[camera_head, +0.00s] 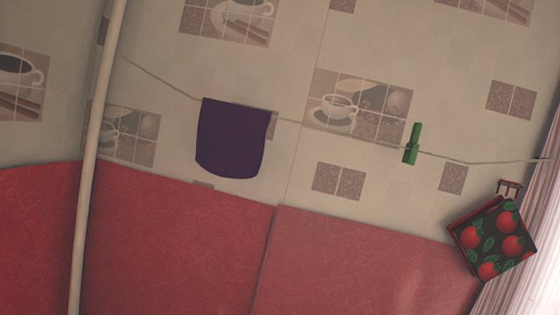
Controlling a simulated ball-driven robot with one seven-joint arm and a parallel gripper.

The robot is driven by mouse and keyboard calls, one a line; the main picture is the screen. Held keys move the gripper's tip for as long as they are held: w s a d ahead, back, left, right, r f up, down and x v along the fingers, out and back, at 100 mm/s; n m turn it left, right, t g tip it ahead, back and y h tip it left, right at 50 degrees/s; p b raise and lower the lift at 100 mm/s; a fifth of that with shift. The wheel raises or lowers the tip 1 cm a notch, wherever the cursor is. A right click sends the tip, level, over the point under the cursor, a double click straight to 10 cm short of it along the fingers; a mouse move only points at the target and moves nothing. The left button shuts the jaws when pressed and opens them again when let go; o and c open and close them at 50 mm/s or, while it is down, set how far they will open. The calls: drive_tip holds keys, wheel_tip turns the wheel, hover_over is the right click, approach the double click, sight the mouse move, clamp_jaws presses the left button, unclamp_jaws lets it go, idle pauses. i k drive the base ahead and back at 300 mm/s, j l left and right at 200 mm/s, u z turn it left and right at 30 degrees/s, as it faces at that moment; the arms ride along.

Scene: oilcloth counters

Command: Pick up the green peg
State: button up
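The green peg (412,145) is clipped on a thin line (460,159) that runs in front of the tiled wall, right of the middle of the picture. It stands nearly upright with a slight tilt, its top above the line and its lower end below it. Nothing hangs from it that I can see. My gripper is not in the picture, so I cannot tell its state or its distance from the peg.
A dark purple cloth (232,138) hangs on the same line to the left. A pale pole (93,160) crosses the left side. A dark box with red fruit (493,241) is at the lower right, near a pale striped curtain (530,240). Red oilcloth (180,225) fills the lower part.

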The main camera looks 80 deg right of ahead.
sight(410, 156)
drive_tip(key=z, duration=2.5)
drive_tip(key=l, duration=0.15)
